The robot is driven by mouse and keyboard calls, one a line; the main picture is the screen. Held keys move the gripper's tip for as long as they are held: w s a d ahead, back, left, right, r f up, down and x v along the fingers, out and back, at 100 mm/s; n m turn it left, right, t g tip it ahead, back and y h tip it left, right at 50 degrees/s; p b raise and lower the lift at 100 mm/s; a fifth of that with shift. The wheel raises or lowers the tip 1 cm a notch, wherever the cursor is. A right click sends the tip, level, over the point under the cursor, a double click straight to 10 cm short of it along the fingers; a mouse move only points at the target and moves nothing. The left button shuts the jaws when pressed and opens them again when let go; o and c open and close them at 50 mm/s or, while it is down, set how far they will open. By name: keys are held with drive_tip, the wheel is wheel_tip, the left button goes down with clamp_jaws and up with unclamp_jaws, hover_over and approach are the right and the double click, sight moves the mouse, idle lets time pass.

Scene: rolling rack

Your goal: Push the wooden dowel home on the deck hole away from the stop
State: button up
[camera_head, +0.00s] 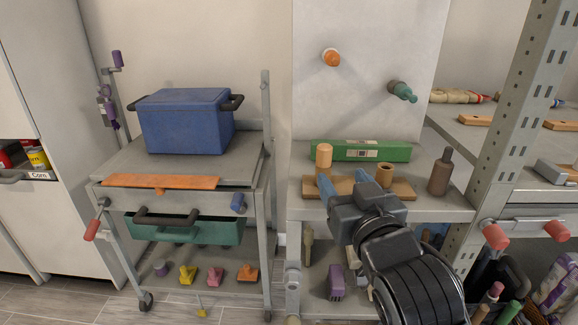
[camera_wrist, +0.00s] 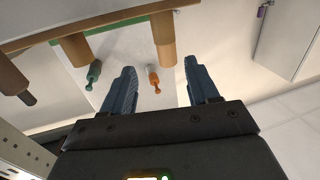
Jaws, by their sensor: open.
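A wooden dowel (camera_head: 323,155) stands upright at the left end of a flat wooden board (camera_head: 403,188) on the right-hand deck. A shorter, darker wooden cylinder (camera_head: 384,174) stands near the board's right part; I cannot tell whether it is the stop. My gripper (camera_head: 343,183) is open and empty, in front of the board. In the wrist view, which appears upside down, the dowel (camera_wrist: 163,42) hangs in line with the gap between my fingers (camera_wrist: 160,68), and the shorter cylinder (camera_wrist: 75,50) is to its left. The dowel's base and any hole under it are hidden.
A green box (camera_head: 360,150) lies behind the board. A dark brown bottle-shaped object (camera_head: 440,172) stands to the right. Orange and teal knobs (camera_head: 332,58) stick out of the back panel. A cart with a blue bin (camera_head: 187,122) stands left. A metal rack post (camera_head: 510,110) rises right.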

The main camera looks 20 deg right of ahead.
sight(326, 157)
drive_tip(key=w, duration=0.1)
drive_tip(key=w+a+r, duration=0.1)
drive_tip(key=w, duration=0.2)
drive_tip(key=shift+a+r, duration=0.15)
drive_tip(key=shift+a, duration=0.05)
drive_tip(key=shift+w+d+p, duration=0.2)
drive_tip(key=shift+w+p, duration=0.05)
drive_tip(key=shift+w, duration=0.6)
drive_tip(key=shift+w+d+p, duration=0.15)
drive_tip(key=shift+w+p, duration=0.05)
drive_tip(key=shift+w, duration=0.6)
drive_tip(key=shift+w+d+p, duration=0.2)
drive_tip(key=shift+w+p, duration=0.05)
drive_tip(key=shift+w, duration=0.6)
drive_tip(key=c, duration=1.1)
